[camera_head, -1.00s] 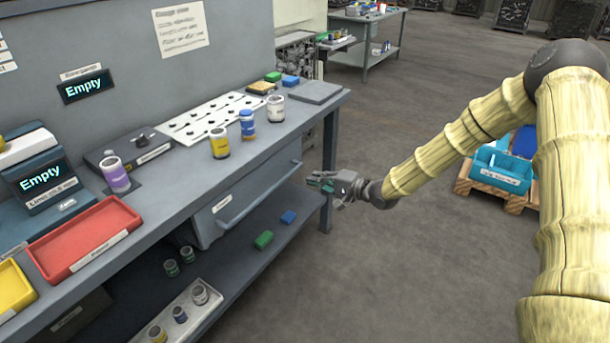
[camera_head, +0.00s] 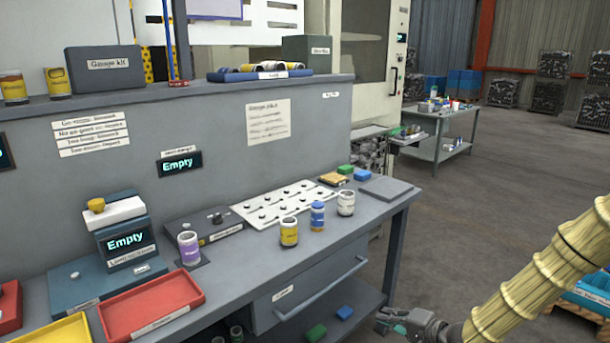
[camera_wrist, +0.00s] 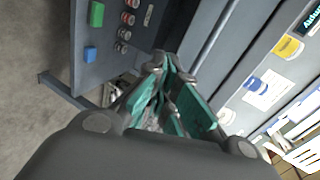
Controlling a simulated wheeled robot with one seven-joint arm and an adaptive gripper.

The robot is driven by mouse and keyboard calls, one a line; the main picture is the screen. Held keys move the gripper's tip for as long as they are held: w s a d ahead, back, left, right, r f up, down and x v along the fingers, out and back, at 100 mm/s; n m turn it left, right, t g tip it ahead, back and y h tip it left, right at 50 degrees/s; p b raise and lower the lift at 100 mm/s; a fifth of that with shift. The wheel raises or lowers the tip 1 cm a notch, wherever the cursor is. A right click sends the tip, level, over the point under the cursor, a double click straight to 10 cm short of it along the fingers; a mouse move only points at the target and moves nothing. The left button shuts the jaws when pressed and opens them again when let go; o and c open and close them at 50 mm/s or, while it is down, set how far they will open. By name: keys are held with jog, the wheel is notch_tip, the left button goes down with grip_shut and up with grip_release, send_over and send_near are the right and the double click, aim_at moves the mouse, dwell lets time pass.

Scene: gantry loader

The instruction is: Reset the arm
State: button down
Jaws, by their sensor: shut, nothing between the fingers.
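My gripper (camera_head: 405,322) is at the lower edge of the head view, in front of the right end of the grey workbench (camera_head: 335,232). In the wrist view its teal-padded fingers (camera_wrist: 168,72) come together at the tips, with nothing between them. My arm, with a ribbed straw-coloured cover, reaches in from the right edge of the head view. The fingers are apart from the bench objects.
The bench top holds a yellow can (camera_head: 289,232), a blue can (camera_head: 317,216), a white can (camera_head: 346,203), a purple can (camera_head: 189,248) and a red tray (camera_head: 150,304). The lower shelf holds a green block (camera_head: 316,333) and a blue block (camera_head: 344,312). Open floor lies right.

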jog(key=s+a+f+n+g+h+p, duration=0.25)
jog(key=s+f, duration=0.35)
jog(key=s, duration=0.4)
jog(key=s+a+f+n+g+h+p, duration=0.1)
jog(key=s+a+f+g+h, duration=0.15)
jog(key=s+f, duration=0.6)
jog(key=s+d+n+g+h+p, duration=0.2)
jog(key=s+n+g, duration=0.3)
jog(key=s, duration=1.9)
jog(key=shift+s+d+h+p, duration=0.3)
jog(key=shift+h+p, duration=0.4)
jog(key=shift+h, duration=0.2)
